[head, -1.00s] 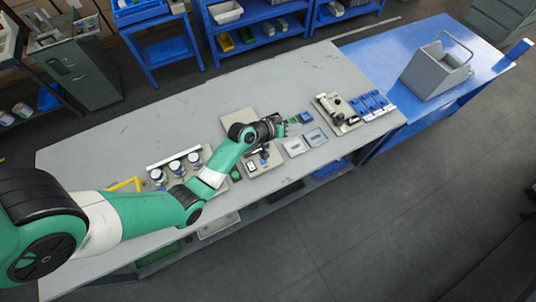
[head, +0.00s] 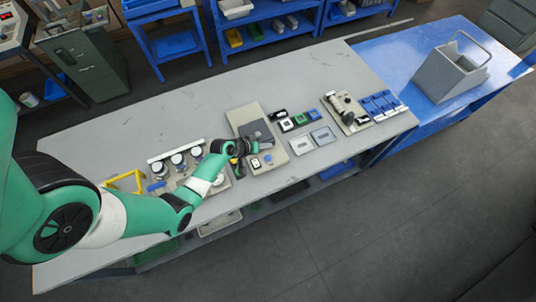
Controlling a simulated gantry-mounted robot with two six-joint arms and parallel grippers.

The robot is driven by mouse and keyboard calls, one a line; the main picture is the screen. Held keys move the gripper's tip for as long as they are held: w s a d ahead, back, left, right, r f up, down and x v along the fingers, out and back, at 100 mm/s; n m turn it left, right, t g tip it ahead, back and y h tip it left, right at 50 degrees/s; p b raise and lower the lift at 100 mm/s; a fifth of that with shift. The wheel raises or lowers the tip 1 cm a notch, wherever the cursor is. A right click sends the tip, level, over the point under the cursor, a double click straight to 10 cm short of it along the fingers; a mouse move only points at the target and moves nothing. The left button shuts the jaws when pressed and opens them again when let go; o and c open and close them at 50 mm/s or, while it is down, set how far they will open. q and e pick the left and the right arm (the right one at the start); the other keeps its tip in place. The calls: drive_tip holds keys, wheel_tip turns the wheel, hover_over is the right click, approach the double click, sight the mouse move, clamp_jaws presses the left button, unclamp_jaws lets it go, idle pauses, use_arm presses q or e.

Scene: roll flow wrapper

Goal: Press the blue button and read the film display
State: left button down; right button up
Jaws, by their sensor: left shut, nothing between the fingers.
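A beige panel (head: 243,115) lies near the middle of the grey table. It carries a dark, flat screen-like part (head: 258,130), and I cannot read anything on it. A small blue round part (head: 268,160) that looks like the button sits on the panel's lower part, beside a small white piece with a dark mark (head: 255,162). My left gripper (head: 262,147) is shut and empty, over the panel between the dark part and the blue one. Whether it touches the panel cannot be told. My right gripper is not in view.
Several small square modules (head: 301,119) and two grey plates (head: 302,145) lie right of the panel. A roller unit (head: 346,107) and blue blocks (head: 381,103) stand farther right. A rack of jars (head: 178,161) is on the left. A grey bin (head: 447,75) stands on the blue table.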

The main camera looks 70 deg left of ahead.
sight(266, 160)
use_arm(q)
drive_tip(key=shift+f+b, duration=4)
drive_tip(key=shift+f, duration=0.35)
drive_tip(key=shift+f+b, duration=0.4)
drive_tip(key=shift+f+b, duration=0.4)
drive_tip(key=shift+f, duration=0.05)
drive_tip(key=shift+r+p, duration=0.85)
drive_tip(key=shift+p, duration=0.05)
wheel_tip(266, 160, up, 5)
drive_tip(key=p, duration=0.5)
drive_tip(key=shift+r, duration=0.1)
